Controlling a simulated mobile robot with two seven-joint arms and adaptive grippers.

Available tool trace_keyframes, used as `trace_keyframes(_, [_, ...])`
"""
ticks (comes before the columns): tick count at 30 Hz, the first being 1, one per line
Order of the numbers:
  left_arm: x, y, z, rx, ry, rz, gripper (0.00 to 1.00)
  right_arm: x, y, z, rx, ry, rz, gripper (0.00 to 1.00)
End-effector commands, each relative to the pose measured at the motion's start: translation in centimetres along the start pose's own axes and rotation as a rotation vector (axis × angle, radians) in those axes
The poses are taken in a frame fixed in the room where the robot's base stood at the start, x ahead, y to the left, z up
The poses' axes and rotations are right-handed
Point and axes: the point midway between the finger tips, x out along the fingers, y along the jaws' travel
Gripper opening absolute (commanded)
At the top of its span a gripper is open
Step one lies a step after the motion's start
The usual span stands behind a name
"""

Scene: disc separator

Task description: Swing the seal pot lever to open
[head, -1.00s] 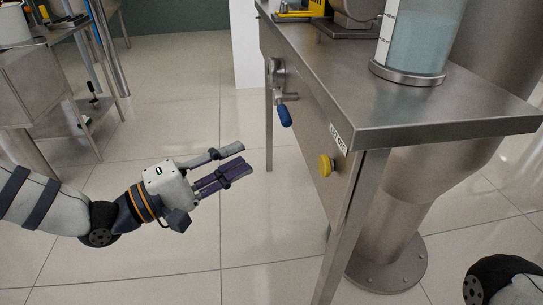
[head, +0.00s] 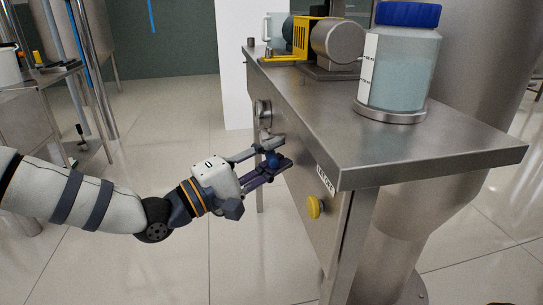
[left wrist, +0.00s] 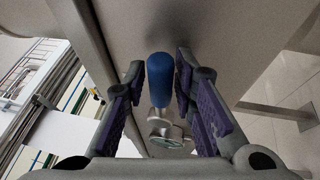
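The lever has a blue grip (head: 272,158) and comes out of a round metal fitting (head: 264,113) on the side panel of the steel table. In the left wrist view the blue grip (left wrist: 159,80) stands between the two fingers, with a gap on both sides. My left gripper (head: 286,153) is at the lever, its fingers open around the grip. In the head view the fingers partly hide the grip. My right gripper is not in view.
The steel table (head: 440,155) carries a clear jar with a blue lid (head: 407,14) and a yellow-framed machine (head: 305,38). A yellow knob (head: 314,207) sticks out of the side panel near the lever.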

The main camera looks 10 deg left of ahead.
Motion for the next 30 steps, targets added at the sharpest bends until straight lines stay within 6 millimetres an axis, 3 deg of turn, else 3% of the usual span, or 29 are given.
trace_keyframes(1, [0.0, 0.0, 0.0, 0.000, 0.000, 0.000, 0.16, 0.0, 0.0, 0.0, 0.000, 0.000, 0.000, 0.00])
trace_keyframes(3, [0.0, 0.0, 0.0, 0.000, 0.000, 0.000, 0.00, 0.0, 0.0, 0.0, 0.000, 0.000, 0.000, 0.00])
trace_keyframes(17, [0.1, 0.7, 0.1, -0.047, 0.010, -0.019, 0.00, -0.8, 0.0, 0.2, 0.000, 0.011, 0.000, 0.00])
trace_keyframes(30, [0.7, 3.1, -0.2, -0.327, 0.070, -0.133, 0.00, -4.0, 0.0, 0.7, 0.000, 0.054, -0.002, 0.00])
